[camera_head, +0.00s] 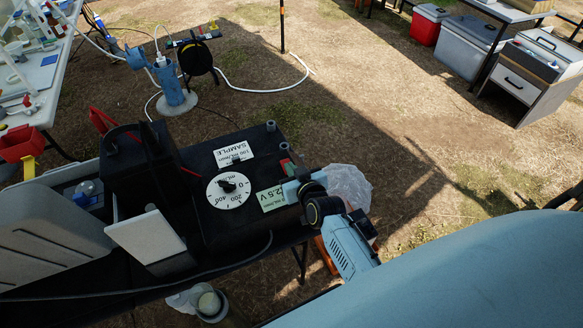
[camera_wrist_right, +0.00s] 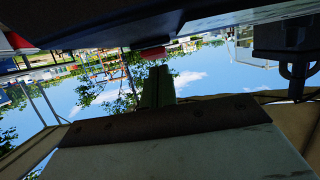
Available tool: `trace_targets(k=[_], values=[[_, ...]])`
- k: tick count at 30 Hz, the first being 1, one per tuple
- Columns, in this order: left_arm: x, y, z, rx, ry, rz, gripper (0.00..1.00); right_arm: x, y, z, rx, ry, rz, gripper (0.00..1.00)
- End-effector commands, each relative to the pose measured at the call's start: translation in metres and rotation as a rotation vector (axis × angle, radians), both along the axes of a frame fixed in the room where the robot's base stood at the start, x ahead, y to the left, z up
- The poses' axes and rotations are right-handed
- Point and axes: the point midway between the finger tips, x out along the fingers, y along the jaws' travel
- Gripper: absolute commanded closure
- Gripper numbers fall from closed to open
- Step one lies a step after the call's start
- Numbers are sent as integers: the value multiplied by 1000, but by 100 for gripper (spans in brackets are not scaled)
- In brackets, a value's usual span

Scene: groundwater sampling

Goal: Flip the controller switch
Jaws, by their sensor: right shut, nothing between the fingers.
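The controller (camera_head: 205,205) is a black box on a dark table in the head view. Its top carries a white SAMPLE label (camera_head: 234,153), a round white dial (camera_head: 228,190) with a black knob, and a green 2.5 V label (camera_head: 271,198). A small black switch-like part (camera_head: 236,160) sits by the SAMPLE label. My right gripper (camera_head: 291,178) is at the controller's right edge, beside the green label; its fingers are shut and empty. It hides part of that edge, and contact cannot be told. The shut fingers also show in the right wrist view (camera_wrist_right: 158,86). My left gripper is out of view.
A black case (camera_head: 140,165) and a tilted white panel (camera_head: 146,238) stand left of the dial. A dark cable (camera_head: 240,258) crosses the table's front. A clear plastic bag (camera_head: 348,186) is beyond my right gripper. Open ground lies to the right.

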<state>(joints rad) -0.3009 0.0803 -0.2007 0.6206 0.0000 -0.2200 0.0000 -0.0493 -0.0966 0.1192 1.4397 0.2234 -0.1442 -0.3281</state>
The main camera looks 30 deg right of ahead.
Motion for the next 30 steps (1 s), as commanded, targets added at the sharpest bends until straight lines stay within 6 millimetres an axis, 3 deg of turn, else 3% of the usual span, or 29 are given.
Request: trace_targets(k=[14, 25, 30], values=[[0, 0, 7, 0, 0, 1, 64, 1, 0, 8, 0, -4, 0, 100], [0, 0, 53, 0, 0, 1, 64, -4, 3, 49, 1, -2, 5, 100], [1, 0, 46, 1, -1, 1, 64, -46, 5, 42, 0, 2, 4, 100]])
